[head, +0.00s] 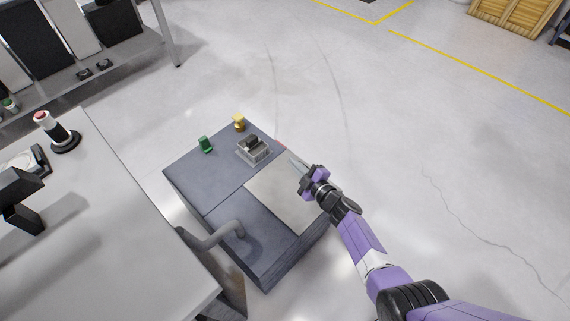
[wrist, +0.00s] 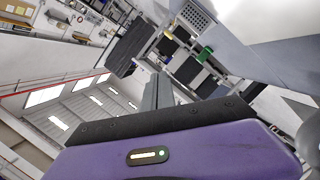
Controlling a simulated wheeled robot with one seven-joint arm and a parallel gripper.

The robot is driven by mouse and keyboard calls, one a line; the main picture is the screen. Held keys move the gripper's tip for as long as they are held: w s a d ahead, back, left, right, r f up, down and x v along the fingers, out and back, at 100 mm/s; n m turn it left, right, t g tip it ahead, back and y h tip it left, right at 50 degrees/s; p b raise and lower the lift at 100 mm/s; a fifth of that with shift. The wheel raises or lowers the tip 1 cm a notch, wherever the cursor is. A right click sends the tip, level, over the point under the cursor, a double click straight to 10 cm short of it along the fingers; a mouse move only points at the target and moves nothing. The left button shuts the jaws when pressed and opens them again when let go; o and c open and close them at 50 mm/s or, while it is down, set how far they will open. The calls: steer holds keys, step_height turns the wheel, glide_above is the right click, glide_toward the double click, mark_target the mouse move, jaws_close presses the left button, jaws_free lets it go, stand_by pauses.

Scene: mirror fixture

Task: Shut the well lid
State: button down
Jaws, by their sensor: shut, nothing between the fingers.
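A light grey-beige plate, which looks like the well lid (head: 272,186), lies over the right part of the top of a blue-grey cabinet (head: 218,183) in the head view. It looks flat or nearly so; I cannot tell whether it is fully down. My gripper (head: 293,162) is at the plate's far right side, and my forearm crosses over its right edge. The gripper is shut and empty; its fingers also show in the wrist view (wrist: 158,84). I cannot tell whether they touch the plate.
A grey block-like fixture (head: 253,149), a green item (head: 205,144) and a yellow item (head: 239,122) stand on the cabinet's far part. A curved grey pipe (head: 225,233) is at its near left. A workbench (head: 110,220) stands left. The floor to the right is clear.

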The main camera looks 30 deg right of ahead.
steer(key=w+d+f+m+b, duration=0.1)
steer(key=d+f+m+b, duration=0.1)
steer(key=d+f+b, duration=0.1)
steer(key=w+d+f+m+g+y+b, duration=0.1)
steer(key=d+f+b, duration=0.1)
steer(key=f+b, duration=0.2)
steer(key=d+f+m+y+b, duration=0.1)
steer(key=d+f+m+b, duration=0.1)
steer(key=d+f+b, duration=0.1)
steer(key=shift+w+d+f+m+b, duration=0.3)
steer(key=shift+w+f+b, duration=0.1)
steer(key=shift+f, duration=0.15)
steer(key=shift+w+d+f+b, duration=0.15)
steer(key=shift+d+f+b, duration=0.2)
steer(key=shift+f+b, duration=0.55)
steer(key=shift+f+g, duration=0.2)
steer(key=shift+g, duration=0.1)
steer(key=shift+a+r, duration=0.15)
steer(key=shift+r, duration=0.25)
steer(key=s+d+r+p, duration=0.2)
steer(key=s+r+p, duration=0.4)
steer(key=s+p, duration=0.3)
steer(key=shift+s+r+p, duration=0.2)
steer(key=shift+r+p, duration=0.05)
steer(key=shift+p, duration=0.65)
